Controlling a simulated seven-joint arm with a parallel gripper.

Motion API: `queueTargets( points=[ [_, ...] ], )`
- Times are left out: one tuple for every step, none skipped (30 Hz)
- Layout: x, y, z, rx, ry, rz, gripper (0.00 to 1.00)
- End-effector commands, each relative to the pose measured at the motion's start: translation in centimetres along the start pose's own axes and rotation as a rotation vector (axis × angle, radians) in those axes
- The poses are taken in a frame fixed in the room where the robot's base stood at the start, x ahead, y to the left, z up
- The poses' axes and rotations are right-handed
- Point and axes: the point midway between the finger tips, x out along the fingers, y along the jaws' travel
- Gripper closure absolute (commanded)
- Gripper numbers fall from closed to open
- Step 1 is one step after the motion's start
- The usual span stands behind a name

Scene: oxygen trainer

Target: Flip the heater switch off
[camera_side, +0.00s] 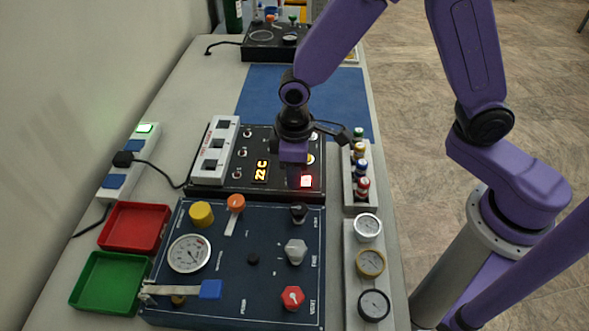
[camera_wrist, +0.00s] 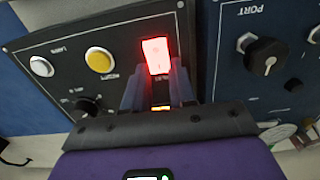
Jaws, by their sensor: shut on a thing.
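The heater switch (camera_side: 306,181) is a red-lit rocker at the front right of the black panel (camera_side: 225,180), which has a glowing display reading 22 C. The switch also shows lit in the wrist view (camera_wrist: 158,55). My gripper (camera_side: 297,180) points down at the panel right beside the switch. In the wrist view, the fingers of my gripper (camera_wrist: 161,80) are close together at the near end of the lit rocker and shut on it. The fingers hide the near edge of the switch and most of its label.
A blue panel (camera_side: 250,262) with knobs and a gauge lies in front. Small coloured bottles (camera_side: 361,165) stand in a rack to the right, with round gauges (camera_side: 369,263) below. Red (camera_side: 134,228) and green (camera_side: 108,281) trays and a power strip (camera_side: 131,160) are at left.

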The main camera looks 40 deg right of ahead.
Motion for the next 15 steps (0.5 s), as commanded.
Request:
queueTargets(
  points=[
    [-0.04, -0.03, 0.01, 0.0, 0.012, 0.0, 1.0],
    [-0.06, -0.03, 0.05, 0.0, 0.021, 0.0, 1.0],
    [-0.08, -0.04, 0.12, 0.0, 0.037, 0.0, 1.0],
    [-0.1, -0.04, 0.17, 0.0, 0.051, 0.0, 1.0],
    [-0.11, -0.04, 0.25, 0.0, 0.067, 0.0, 1.0],
    [-0.15, -0.04, 0.31, 0.0, 0.091, 0.0, 1.0],
    [-0.17, -0.04, 0.38, 0.0, 0.109, 0.0, 1.0],
    [-0.19, -0.03, 0.41, 0.0, 0.127, 0.0, 1.0],
    [-0.19, -0.03, 0.49, 0.0, 0.149, 0.0, 1.0],
    [-0.2, -0.03, 0.54, 0.0, 0.165, 0.0, 1.0],
    [-0.21, -0.03, 0.58, 0.0, 0.18, 0.0, 1.0],
    [-0.22, -0.02, 0.63, 0.001, 0.198, 0.0, 1.0],
    [-0.22, -0.02, 0.66, 0.001, 0.21, 0.0, 1.0],
    [-0.24, -0.02, 0.67, 0.001, 0.221, 0.0, 1.0],
    [-0.25, -0.01, 0.73, 0.001, 0.233, 0.0, 1.0]
  ],
)
